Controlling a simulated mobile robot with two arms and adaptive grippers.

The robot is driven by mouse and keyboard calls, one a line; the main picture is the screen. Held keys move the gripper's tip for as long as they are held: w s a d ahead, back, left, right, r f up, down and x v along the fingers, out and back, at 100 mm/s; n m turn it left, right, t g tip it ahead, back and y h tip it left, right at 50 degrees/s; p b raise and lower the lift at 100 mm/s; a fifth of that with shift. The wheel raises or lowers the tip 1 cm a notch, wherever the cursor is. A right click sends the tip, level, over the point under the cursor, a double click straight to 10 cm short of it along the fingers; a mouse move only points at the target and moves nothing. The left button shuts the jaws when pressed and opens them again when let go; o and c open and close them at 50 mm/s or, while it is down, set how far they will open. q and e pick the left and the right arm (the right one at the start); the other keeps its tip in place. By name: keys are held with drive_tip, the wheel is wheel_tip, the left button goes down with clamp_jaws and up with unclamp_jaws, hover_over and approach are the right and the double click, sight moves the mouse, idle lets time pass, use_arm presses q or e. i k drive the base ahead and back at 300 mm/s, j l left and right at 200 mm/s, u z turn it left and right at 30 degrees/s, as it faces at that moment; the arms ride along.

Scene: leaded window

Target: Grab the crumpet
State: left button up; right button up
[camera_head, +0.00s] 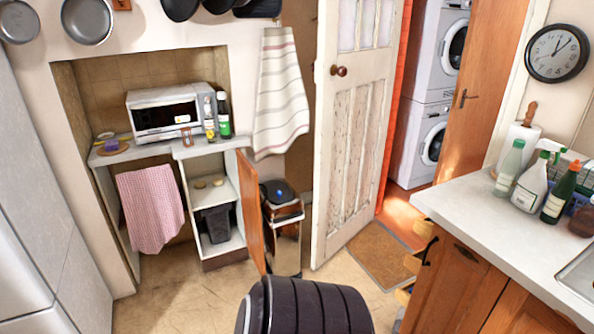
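Neither of my grippers is in view, and nothing is seen touching the pieces.
The cabinet door (250,215) stands open on the right, beside a metal bin (284,235). A dark container (216,223) sits below the shelf. A microwave (171,112) and bottles stand above. A counter (500,235) is at right.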

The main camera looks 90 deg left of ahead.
sight(199, 184)
drive_tip(key=u, duration=3.5)
drive_tip(key=i+l+z, duration=0.15)
drive_tip(key=i, duration=0.15)
drive_tip(key=i+z, duration=0.2)
drive_tip(key=i, duration=0.15)
